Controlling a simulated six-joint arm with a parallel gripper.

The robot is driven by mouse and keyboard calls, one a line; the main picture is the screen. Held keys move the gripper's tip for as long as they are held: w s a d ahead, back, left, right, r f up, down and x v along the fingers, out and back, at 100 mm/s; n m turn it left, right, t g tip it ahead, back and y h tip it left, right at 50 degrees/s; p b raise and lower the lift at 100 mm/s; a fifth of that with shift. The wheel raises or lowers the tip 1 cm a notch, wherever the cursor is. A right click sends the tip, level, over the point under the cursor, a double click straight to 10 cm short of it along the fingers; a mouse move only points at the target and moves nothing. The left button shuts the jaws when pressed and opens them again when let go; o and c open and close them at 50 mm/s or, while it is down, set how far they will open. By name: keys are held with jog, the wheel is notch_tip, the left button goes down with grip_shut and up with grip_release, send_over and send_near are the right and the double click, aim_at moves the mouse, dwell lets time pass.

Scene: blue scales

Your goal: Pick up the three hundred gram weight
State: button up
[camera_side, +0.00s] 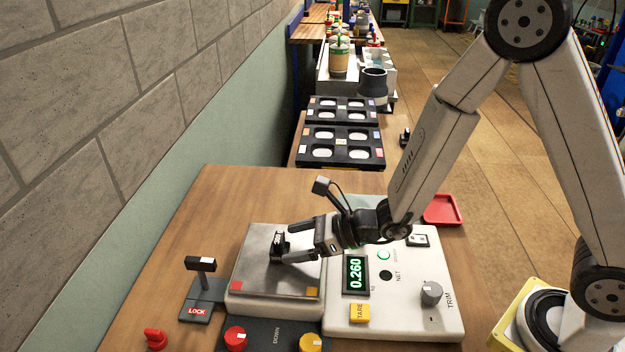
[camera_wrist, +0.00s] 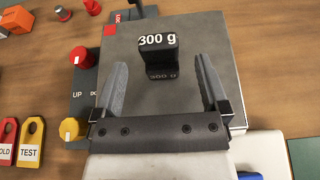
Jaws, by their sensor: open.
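The black three hundred gram weight (camera_wrist: 158,62), marked "300 g", stands on the grey metal pan (camera_wrist: 215,40) of the scale. In the side view the weight (camera_side: 277,246) is partly hidden by my gripper (camera_side: 287,243). My gripper is open, and its two grey fingers reach toward the weight. In the wrist view my gripper (camera_wrist: 160,68) has one finger to the left and one to the right of the weight, with gaps on both sides. The weight is near the fingertips and I see no contact.
The scale's display (camera_side: 355,274) reads 0.260. A lock lever (camera_side: 200,264) stands left of the pan. Red (camera_side: 235,338) and yellow (camera_side: 310,342) knobs sit in front. A red tray (camera_side: 442,209) and black racks (camera_side: 340,145) lie behind.

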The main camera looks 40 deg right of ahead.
aim_at(284, 244)
jog(key=shift+w+a+f, duration=0.1)
jog(key=shift+x, duration=2.5)
grip_shut()
